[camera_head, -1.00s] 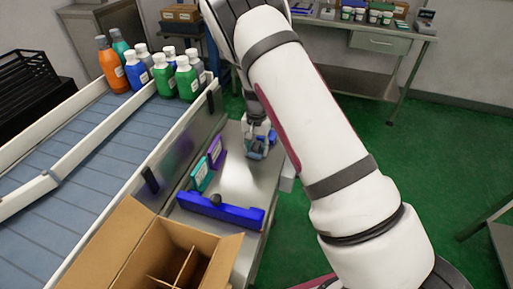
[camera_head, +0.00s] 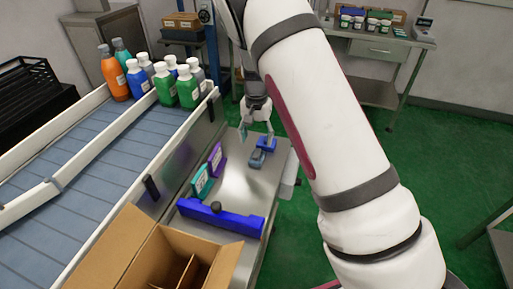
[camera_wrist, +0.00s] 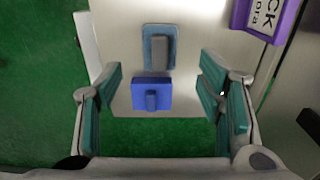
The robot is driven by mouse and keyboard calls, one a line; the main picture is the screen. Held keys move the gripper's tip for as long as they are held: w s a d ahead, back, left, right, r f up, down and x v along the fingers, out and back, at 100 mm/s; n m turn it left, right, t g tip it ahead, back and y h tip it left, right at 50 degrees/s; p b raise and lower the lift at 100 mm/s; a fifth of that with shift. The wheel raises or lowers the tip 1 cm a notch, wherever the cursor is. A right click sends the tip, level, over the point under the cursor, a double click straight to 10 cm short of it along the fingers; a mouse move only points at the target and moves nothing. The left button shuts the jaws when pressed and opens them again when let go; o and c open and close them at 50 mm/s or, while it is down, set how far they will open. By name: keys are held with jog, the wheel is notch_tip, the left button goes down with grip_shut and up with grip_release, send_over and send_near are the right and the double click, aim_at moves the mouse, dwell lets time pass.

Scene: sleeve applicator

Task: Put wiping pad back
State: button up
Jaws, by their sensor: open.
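A flat grey-blue pad with a grey grip on top, which looks like the wiping pad (camera_head: 257,158), lies on the steel table (camera_head: 240,185) near its far end. It also shows in the wrist view (camera_wrist: 158,50). A bright blue block with a small knob (camera_wrist: 151,95) sits close beside it, nearer the table's edge; it also shows in the head view (camera_head: 267,143). My gripper (camera_head: 257,135) is open and empty above these two. In the wrist view its teal-padded fingers (camera_wrist: 160,75) stand wide on either side, touching neither.
A teal card (camera_head: 201,182) and a purple card (camera_head: 216,158) stand by the conveyor wall. A long blue fixture with a dark knob (camera_head: 220,218) crosses the near table. An open cardboard box (camera_head: 225,262) is in front. Bottles (camera_head: 163,82) stand on the conveyor (camera_head: 85,150).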

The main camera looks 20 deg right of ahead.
jog(key=s+r+n+t+y, duration=0.1)
jog(key=s+r+n+y, duration=0.15)
jog(key=s+r, duration=1.85)
jog(key=s+r+n+h, duration=0.1)
jog(key=s+n, duration=0.1)
jog(key=s, duration=0.7)
jog(key=s+r+n+t+h, duration=0.1)
jog(key=s+r+n, duration=0.1)
jog(key=s, duration=0.8)
jog(key=shift+s+d, duration=0.2)
jog(key=shift+s, duration=0.05)
jog(key=shift+r+h, duration=0.15)
jog(key=shift+h, duration=0.1)
notch_tip(320, 180, up, 9)
jog(key=t+p, duration=0.2)
jog(key=p, duration=0.6)
jog(key=shift+d, duration=0.1)
